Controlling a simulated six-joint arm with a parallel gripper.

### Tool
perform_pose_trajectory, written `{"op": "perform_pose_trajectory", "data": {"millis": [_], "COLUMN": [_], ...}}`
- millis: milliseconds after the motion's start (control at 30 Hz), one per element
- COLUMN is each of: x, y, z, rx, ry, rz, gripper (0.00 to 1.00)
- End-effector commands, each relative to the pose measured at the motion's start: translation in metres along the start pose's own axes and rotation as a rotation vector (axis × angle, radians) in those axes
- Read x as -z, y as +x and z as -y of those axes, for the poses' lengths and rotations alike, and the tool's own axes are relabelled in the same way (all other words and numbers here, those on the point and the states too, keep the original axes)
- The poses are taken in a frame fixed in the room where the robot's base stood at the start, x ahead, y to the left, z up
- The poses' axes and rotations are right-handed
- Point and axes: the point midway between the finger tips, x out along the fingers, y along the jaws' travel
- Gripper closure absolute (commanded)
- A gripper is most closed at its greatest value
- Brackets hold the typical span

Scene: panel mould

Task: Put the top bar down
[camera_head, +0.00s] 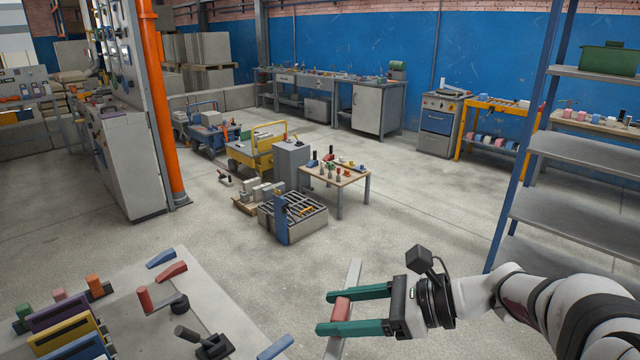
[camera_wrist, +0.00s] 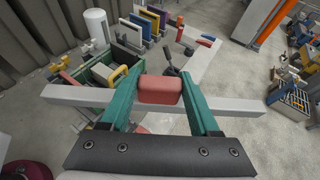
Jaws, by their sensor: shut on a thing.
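The top bar (camera_head: 353,275) is a long, pale grey bar with a red grip block (camera_head: 341,309) at its middle. My gripper (camera_head: 323,313) has its two green fingers shut on the red block, one on each side. The bar is held in the air, to the right of the pale table in the head view. In the wrist view the bar (camera_wrist: 235,103) runs across the picture, with the red block (camera_wrist: 160,90) between the fingers (camera_wrist: 160,85). The bar's middle is hidden behind the block and fingers.
The pale table (camera_head: 225,300) at lower left carries a red-handled piece (camera_head: 147,299), a black clamp (camera_head: 207,343), red and blue wedges, and coloured upright panels (camera_head: 65,335). A blue-framed shelf (camera_head: 565,152) stands at right. Open floor (camera_head: 420,215) lies beyond my gripper.

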Motion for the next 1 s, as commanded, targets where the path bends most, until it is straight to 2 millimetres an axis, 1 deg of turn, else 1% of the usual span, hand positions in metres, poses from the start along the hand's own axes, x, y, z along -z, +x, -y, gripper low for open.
{"op": "perform_pose_trajectory", "data": {"millis": [33, 100, 200, 333, 433, 467, 567, 600, 667, 700, 767, 800, 900, 1000], "x": [0.006, 0.013, 0.021, 0.023, 0.025, 0.026, 0.034, 0.040, 0.051, 0.060, 0.075, 0.086, 0.113, 0.131], "y": [-0.020, -0.042, -0.061, -0.068, -0.063, -0.058, -0.031, -0.016, 0.009, 0.026, 0.050, 0.065, 0.096, 0.114], "z": [0.009, 0.018, 0.025, 0.028, 0.028, 0.028, 0.026, 0.024, 0.018, 0.012, 0.003, -0.005, -0.022, -0.034], "rx": [0.099, 0.209, 0.303, 0.340, 0.307, 0.279, 0.101, -0.001, -0.168, -0.282, -0.451, -0.558, -0.777, -0.908], "ry": [0.045, 0.100, 0.148, 0.166, 0.157, 0.144, 0.076, 0.034, -0.035, -0.083, -0.154, -0.199, -0.292, -0.351], "rz": [0.000, 0.000, 0.001, 0.002, 0.003, 0.003, 0.007, 0.008, 0.010, 0.012, 0.015, 0.015, 0.017, 0.018], "gripper": [1.00, 1.00, 1.00, 1.00, 1.00, 1.00, 1.00, 1.00, 1.00, 1.00, 1.00, 1.00, 1.00, 1.00]}}
